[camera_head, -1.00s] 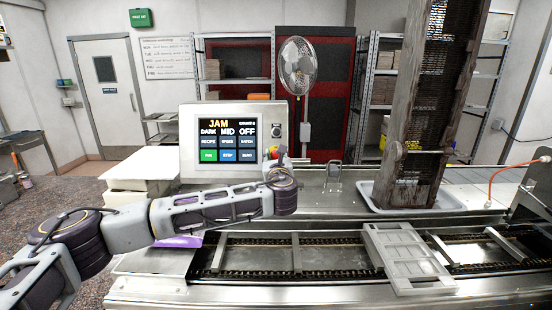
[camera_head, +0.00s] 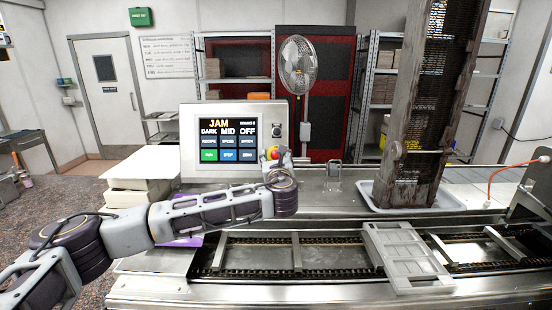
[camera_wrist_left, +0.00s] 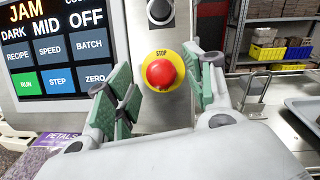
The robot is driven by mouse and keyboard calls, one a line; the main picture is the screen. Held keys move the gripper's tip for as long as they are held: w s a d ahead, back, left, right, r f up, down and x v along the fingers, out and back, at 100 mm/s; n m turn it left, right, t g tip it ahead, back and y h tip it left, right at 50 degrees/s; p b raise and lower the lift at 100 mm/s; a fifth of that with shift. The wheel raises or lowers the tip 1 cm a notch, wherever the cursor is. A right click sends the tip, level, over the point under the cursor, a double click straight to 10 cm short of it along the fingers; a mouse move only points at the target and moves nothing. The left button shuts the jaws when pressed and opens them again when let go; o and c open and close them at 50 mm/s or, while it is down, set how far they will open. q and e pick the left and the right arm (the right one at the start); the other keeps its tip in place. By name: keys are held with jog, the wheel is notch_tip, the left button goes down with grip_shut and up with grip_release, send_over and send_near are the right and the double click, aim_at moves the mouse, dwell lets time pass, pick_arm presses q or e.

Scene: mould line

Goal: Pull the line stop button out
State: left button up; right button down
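The line stop button is a red knob on a yellow disc marked STOP. It sits on the steel panel face, low on the right of the screen. In the left wrist view the button (camera_wrist_left: 161,75) lies between the spread fingers of my left gripper (camera_wrist_left: 163,92). In the head view my left gripper (camera_head: 274,160) is right at the button (camera_head: 273,153) and partly covers it. The gripper is open; its green pads stand apart on both sides of the red knob with no clear contact. The control panel (camera_head: 188,125) shows JAM on its screen. My right gripper is not in view.
A conveyor with chains (camera_head: 330,240) runs along the front, with a grey mould tray (camera_head: 405,255) on it. A metal latch (camera_head: 334,171) stands right of the panel. A tall dark rack (camera_head: 425,110) stands in a tray. White blocks (camera_head: 135,185) sit left of the panel.

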pick_arm(q)
jog(key=shift+w, duration=0.1)
jog(key=s, duration=1.2)
jog(key=shift+d, duration=0.4)
dwell(0.5)
